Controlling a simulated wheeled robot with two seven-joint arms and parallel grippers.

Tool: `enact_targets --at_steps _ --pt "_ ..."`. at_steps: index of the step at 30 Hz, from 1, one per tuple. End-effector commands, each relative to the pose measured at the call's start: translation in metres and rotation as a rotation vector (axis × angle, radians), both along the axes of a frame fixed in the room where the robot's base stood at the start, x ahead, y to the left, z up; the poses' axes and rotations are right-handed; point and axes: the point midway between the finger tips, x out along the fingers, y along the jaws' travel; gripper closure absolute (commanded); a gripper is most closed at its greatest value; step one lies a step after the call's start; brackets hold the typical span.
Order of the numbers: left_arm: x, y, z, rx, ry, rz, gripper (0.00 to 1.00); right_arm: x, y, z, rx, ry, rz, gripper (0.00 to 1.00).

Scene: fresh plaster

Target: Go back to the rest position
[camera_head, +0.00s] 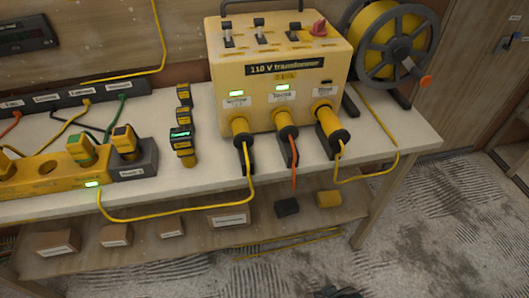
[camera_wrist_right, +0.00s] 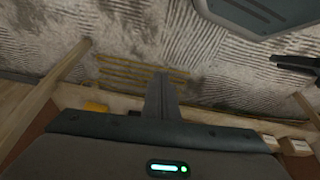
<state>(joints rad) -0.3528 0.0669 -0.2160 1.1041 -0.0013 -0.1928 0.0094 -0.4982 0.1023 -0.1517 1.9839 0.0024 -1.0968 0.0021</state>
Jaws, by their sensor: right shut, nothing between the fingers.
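My right gripper (camera_wrist_right: 162,95) shows in the right wrist view with its fingers together and nothing between them. It points out over the rough grey floor, clear of the workbench. In the head view only a small dark shape (camera_head: 338,292) shows at the bottom edge, too cut off to name.
A cable reel (camera_head: 388,45) stands right of the transformer. A yellow socket block (camera_head: 45,172), a black power strip (camera_head: 70,95) and small yellow devices (camera_head: 182,140) are at left. Cables loop over the bench front. Boxes (camera_head: 228,216) sit on the lower shelf. Floor (camera_head: 440,235) at right is clear.

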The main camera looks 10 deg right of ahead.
Motion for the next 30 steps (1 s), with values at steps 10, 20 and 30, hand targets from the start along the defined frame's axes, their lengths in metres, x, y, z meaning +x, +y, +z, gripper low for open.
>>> enact_targets --at_steps 10,20,30 --pt "0.006 0.006 -0.007 0.013 0.037 0.009 0.7 -0.007 0.012 -0.148 0.027 -0.054 0.014 1.0" --pt "0.007 0.009 -0.007 0.02 0.062 0.014 0.7 -0.028 0.015 -0.213 0.043 -0.096 0.022 1.0" --pt "0.007 0.01 -0.007 0.02 0.065 0.015 0.7 -0.029 0.015 -0.216 0.044 -0.1 0.024 1.0"
